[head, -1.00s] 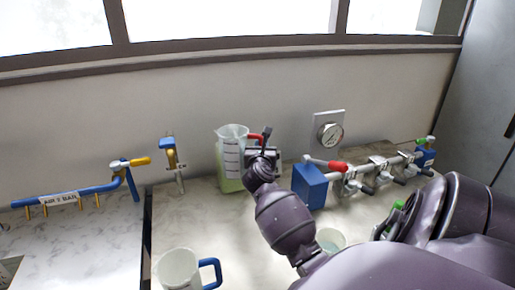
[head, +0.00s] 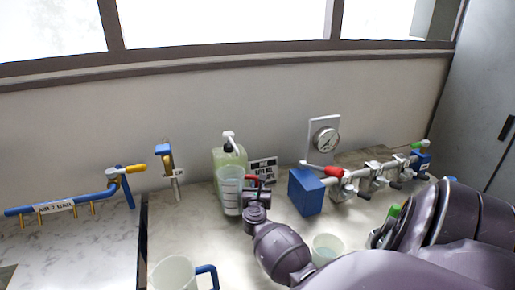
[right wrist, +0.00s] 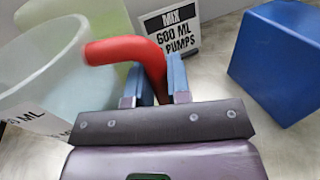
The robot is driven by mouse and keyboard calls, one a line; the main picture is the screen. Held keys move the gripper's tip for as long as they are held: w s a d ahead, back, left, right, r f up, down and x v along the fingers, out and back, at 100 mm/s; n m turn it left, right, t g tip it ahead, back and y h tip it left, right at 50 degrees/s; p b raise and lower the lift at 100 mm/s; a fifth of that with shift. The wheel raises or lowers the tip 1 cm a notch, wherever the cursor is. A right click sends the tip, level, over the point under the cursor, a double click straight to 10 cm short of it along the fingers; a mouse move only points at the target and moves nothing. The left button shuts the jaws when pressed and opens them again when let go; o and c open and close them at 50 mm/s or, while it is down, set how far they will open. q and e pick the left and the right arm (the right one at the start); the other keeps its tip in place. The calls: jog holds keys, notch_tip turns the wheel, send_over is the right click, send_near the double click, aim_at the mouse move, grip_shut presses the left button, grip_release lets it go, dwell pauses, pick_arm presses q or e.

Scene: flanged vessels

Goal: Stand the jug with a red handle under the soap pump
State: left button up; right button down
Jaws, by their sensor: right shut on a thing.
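The clear jug with a red handle (head: 230,192) is upright in front of the soap pump bottle (head: 226,157), which holds pale green liquid. The bottle's white pump head (head: 229,138) shows above the jug's rim. My right gripper (head: 257,190) is shut on the red handle at the jug's right side. In the right wrist view the red handle (right wrist: 135,52) passes between the blue fingertips (right wrist: 154,92), with the jug's wall (right wrist: 45,65) at left. I cannot tell whether the jug's base touches the counter. My left gripper is not in view.
A sign (head: 263,171) stands right of the bottle. A blue block (head: 306,191) with a pipe and valves is further right. A blue-handled jug (head: 172,274) and another cup (head: 327,247) stand nearer. Blue taps (head: 130,185) are at left.

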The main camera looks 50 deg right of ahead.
jog(key=shift+f, duration=0.85)
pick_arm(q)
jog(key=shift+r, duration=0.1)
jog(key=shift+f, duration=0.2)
pick_arm(e)
jog(key=shift+f, duration=0.25)
jog(key=c, duration=1.1)
grip_release()
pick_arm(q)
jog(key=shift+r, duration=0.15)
pick_arm(e)
jog(key=shift+r, duration=0.1)
jog(key=shift+s+a, duration=0.1)
pick_arm(q)
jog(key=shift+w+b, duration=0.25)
jog(key=shift+b, duration=0.25)
pick_arm(e)
jog(key=shift+v, duration=5.85)
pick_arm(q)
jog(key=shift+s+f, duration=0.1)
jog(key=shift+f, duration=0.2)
